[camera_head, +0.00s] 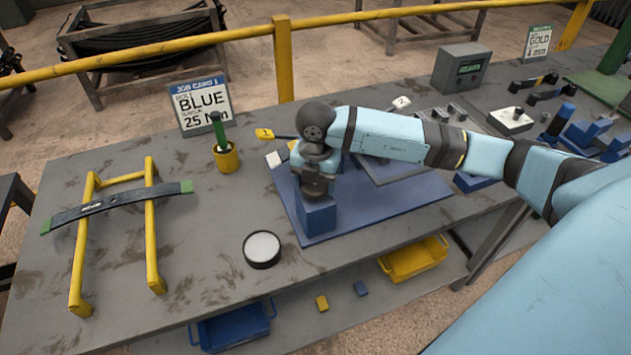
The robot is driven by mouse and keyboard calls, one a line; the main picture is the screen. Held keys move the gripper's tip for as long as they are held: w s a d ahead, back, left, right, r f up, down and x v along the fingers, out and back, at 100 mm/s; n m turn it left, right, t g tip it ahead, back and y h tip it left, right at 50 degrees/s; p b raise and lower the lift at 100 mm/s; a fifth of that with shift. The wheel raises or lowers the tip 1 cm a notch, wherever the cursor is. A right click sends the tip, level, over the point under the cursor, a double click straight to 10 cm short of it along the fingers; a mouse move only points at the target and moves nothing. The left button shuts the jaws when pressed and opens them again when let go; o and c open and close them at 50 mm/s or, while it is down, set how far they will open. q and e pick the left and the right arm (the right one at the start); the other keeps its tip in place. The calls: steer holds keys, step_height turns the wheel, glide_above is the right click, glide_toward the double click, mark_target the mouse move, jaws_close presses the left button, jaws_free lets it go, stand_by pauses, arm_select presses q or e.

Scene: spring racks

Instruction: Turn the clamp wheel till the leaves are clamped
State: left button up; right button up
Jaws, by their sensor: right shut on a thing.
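My right gripper (318,188) points down over a blue block (316,218) on the blue base plate (395,212). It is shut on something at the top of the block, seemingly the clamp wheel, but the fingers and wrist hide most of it. No leaves can be made out in the clamp from here. A dark curved leaf with green ends (115,207) lies across a yellow stand (152,222) on the left of the bench. My left gripper is not in view.
A job card (200,103) reads BLUE, 25 Nm. A yellow cup (226,157) holds a green-handled tool. A round black-rimmed dish (262,249) stands near the front edge. Yellow (413,261) and blue (235,330) bins sit below. The bench between stand and plate is mostly clear.

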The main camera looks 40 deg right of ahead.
steer(key=shift+m, duration=0.7)
steer(key=o, duration=0.9)
step_height(320, 180, up, 14)
steer(key=shift+b, duration=0.55)
